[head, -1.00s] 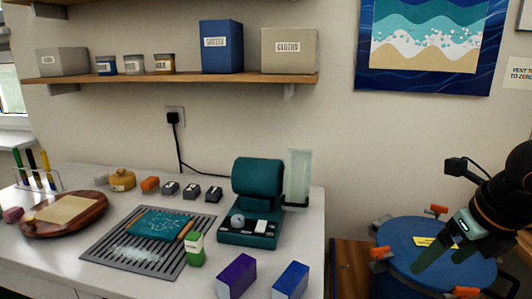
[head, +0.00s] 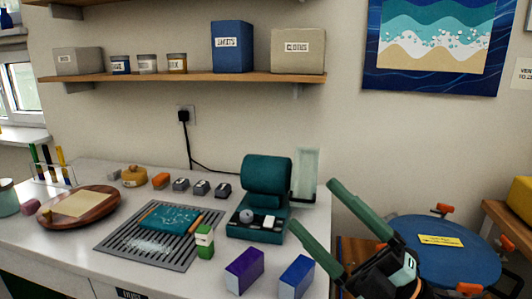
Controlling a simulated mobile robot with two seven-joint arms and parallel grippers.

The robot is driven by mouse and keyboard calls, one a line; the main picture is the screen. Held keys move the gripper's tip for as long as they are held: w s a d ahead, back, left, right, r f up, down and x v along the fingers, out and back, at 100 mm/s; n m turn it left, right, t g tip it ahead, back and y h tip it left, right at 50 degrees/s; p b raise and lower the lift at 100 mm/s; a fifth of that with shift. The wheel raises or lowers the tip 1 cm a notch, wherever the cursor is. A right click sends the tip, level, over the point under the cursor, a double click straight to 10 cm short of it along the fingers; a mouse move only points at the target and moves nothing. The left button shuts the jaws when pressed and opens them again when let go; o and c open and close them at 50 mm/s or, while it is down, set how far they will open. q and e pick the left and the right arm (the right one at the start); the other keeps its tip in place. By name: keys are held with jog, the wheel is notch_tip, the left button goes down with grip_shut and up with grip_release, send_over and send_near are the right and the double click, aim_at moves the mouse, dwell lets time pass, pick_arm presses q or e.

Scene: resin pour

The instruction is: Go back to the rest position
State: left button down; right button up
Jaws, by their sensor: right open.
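My right gripper (head: 318,222) is in the lower right of the head view. Its two green fingers are spread wide with nothing between them. It is in front of the gap between the white bench (head: 75,262) and the blue round lid (head: 440,262), and partly covers the lid's left side. My left gripper does not show.
A teal machine (head: 266,175) stands at the bench's right end, with a purple box (head: 244,270) and a blue box (head: 296,276) near the front edge. A slatted grey rack (head: 187,258) holds a teal piece (head: 170,219). Orange clamps (head: 444,209) ring the lid.

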jog(key=w+d+f+m+t+h, duration=0.3)
jog(key=d+f+m+h, duration=0.25)
jog(key=m+h, duration=0.3)
jog(key=w+d+f+m+t+h, duration=0.2)
jog(key=d+f+m+t+h, duration=0.15)
jog(key=f+m+h, duration=0.4)
jog(key=s+d+f+m+g+h, duration=0.2)
jog(key=d+f+m+g+h, duration=0.3)
jog(key=f, duration=0.4)
jog(key=s+f+m+g+y, duration=0.1)
jog(key=s+f+m+g, duration=0.3)
jog(key=s+f+g, duration=1.3)
pick_arm(q)
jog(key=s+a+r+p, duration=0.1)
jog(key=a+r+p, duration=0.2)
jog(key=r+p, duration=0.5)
jog(key=p, duration=0.3)
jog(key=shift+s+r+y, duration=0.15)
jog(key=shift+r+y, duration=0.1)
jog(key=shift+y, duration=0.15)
pick_arm(e)
jog(key=a+f+t, duration=0.1)
jog(key=t, duration=0.2)
jog(key=a+f+t+y, duration=0.1)
jog(key=a+t, duration=0.1)
jog(key=t, duration=0.2)
jog(key=a+f+t+y, duration=0.1)
jog(key=t, duration=0.2)
jog(key=shift+a+t, duration=0.25)
jog(key=shift+a, duration=0.15)
